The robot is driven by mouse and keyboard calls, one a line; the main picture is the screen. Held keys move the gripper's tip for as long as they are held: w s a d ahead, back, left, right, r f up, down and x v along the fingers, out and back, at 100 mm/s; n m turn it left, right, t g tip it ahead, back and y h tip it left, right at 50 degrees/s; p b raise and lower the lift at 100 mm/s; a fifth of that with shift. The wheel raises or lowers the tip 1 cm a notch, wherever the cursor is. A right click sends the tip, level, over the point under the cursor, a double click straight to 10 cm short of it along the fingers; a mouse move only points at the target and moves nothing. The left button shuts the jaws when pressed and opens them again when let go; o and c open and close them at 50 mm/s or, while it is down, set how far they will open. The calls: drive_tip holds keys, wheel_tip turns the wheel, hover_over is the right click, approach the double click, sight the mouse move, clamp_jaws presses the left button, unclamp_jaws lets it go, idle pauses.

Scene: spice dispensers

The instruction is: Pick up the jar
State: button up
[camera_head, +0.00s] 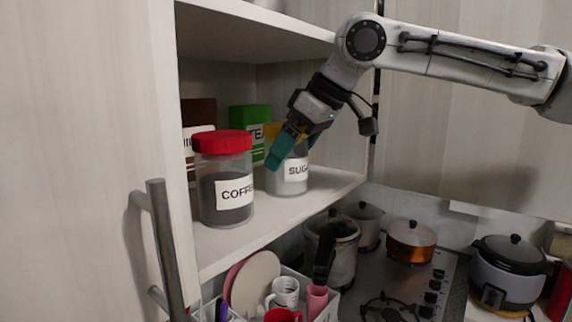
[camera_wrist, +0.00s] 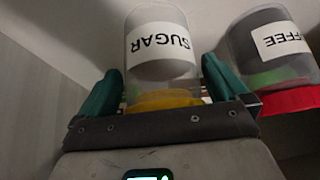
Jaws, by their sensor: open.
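The sugar jar (camera_head: 288,182) is clear with a white label, pale contents and a yellow lid, and stands upright on the cabinet shelf. My gripper (camera_head: 290,155) reaches down at its lid from the upper right, with its teal fingers apart. In the wrist view, the sugar jar (camera_wrist: 160,45) appears upside down, its yellow lid between the open fingers of my gripper (camera_wrist: 162,88). I cannot tell whether the fingers touch it. The coffee jar (camera_head: 226,185), with a red lid, stands to the left and also shows in the wrist view (camera_wrist: 268,45).
A green tea box (camera_head: 250,125) and a brown box (camera_head: 198,115) stand behind the jars. The cabinet's left wall and the upper shelf (camera_head: 265,18) bound the space. Below are a rack with mugs (camera_head: 285,290) and a stove with pots (camera_head: 410,240).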

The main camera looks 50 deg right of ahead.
drive_tip(key=shift+r, duration=0.1)
drive_tip(key=c, duration=1.8)
